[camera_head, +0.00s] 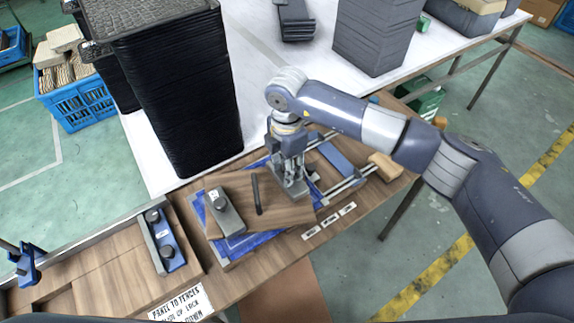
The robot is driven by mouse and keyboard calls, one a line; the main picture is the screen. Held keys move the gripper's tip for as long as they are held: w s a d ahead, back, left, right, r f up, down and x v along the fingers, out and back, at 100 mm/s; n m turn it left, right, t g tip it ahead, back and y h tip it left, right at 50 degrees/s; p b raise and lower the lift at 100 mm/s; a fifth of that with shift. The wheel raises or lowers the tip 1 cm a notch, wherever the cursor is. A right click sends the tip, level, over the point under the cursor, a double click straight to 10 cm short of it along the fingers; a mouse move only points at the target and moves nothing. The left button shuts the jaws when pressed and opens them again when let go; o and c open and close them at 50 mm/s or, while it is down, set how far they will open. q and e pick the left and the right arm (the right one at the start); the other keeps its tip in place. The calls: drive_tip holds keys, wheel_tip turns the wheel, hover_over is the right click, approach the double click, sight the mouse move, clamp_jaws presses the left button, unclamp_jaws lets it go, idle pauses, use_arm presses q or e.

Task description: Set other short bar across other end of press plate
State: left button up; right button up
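The press plate (283,213) is a flat brown wooden board lying over a blue frame (240,243) on the bench. One short grey bar with a black knob (222,211) lies across its left end. My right gripper (291,181) points down at the plate's right end, over another grey bar (299,192). This bar sits at or just above the plate; contact is hard to tell. The fingers overlap the bar and hide its knob, so their grip is unclear. A thin dark handle (257,194) stands out between the two bars. My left gripper is not in view.
A tall black tray stack (180,100) stands close behind the plate. Metal rods (350,183) and a wooden block (385,166) lie to the right. A blue fence piece with black knobs (164,241) is at the left. White labels (330,221) mark the bench front.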

drive_tip(key=shift+r, duration=0.1)
drive_tip(key=shift+r, duration=0.25)
wheel_tip(320, 180, up, 12)
drive_tip(key=b, duration=0.1)
drive_tip(key=shift+f+b, duration=0.15)
drive_tip(key=shift+b, duration=0.25)
